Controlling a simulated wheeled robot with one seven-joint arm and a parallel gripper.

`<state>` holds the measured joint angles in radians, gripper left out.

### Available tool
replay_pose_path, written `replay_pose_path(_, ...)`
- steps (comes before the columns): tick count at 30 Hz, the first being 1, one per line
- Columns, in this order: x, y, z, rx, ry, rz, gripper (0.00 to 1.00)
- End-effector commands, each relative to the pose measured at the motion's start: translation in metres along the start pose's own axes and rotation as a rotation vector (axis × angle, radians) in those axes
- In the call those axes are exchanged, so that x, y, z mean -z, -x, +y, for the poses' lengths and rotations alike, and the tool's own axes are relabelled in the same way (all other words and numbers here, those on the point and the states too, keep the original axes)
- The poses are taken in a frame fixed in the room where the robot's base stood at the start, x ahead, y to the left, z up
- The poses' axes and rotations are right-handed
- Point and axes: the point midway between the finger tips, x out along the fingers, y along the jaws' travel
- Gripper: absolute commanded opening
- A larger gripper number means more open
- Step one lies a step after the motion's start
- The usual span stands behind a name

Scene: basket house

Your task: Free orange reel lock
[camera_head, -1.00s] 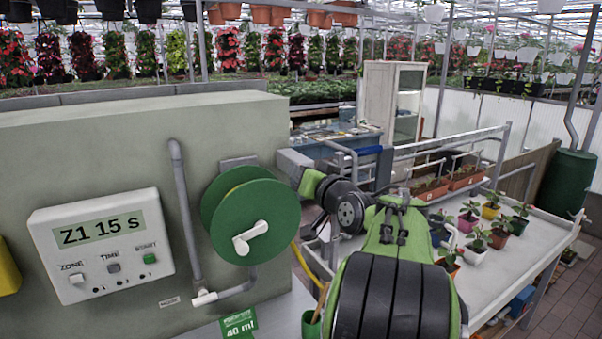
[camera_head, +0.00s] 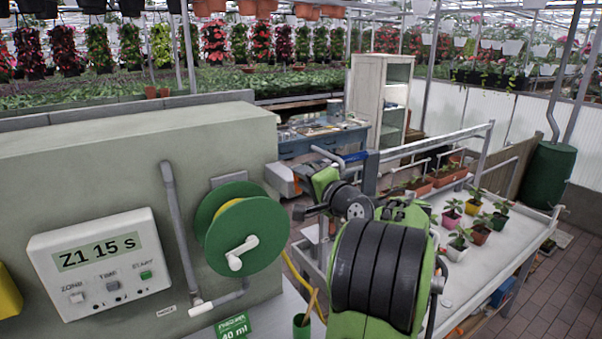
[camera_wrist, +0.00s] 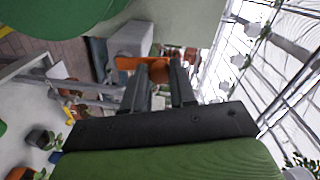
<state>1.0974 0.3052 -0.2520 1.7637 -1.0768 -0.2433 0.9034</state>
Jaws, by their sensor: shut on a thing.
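The orange reel lock (camera_wrist: 128,63) shows in the wrist view as a small bar with a rounded end, in front of a grey box (camera_wrist: 131,40). My gripper (camera_wrist: 158,72) is shut on its rounded end, with one dark finger on each side. The green hose reel (camera_head: 222,240) with its white crank is on the wall unit in the head view, left of my gripper. Its green edge also fills the top left of the wrist view (camera_wrist: 60,12). In the head view the lock is mostly hidden by my arm and too small to read.
A wall controller (camera_head: 100,262) reading "Z1 15 s" is at the left. A grey pipe (camera_head: 178,225) runs beside the reel. A green cup (camera_head: 302,326) stands below. A white bench (camera_head: 490,265) with potted plants is on the right.

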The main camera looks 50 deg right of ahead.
Motion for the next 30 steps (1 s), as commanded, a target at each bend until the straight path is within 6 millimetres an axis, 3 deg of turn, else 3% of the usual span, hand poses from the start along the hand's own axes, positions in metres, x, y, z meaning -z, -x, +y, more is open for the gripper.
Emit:
replay_pose_path(9,0.0079,0.0003,-0.0001,0.002,-0.116,-0.003,0.00)
replay_pose_path(25,0.0087,0.0004,0.0015,0.003,-0.138,-0.005,0.00)
replay_pose_path(26,0.0087,0.0004,0.0015,0.003,-0.138,-0.004,0.28)
replay_pose_path(30,0.0083,0.0003,0.0017,0.003,-0.138,-0.006,0.49)
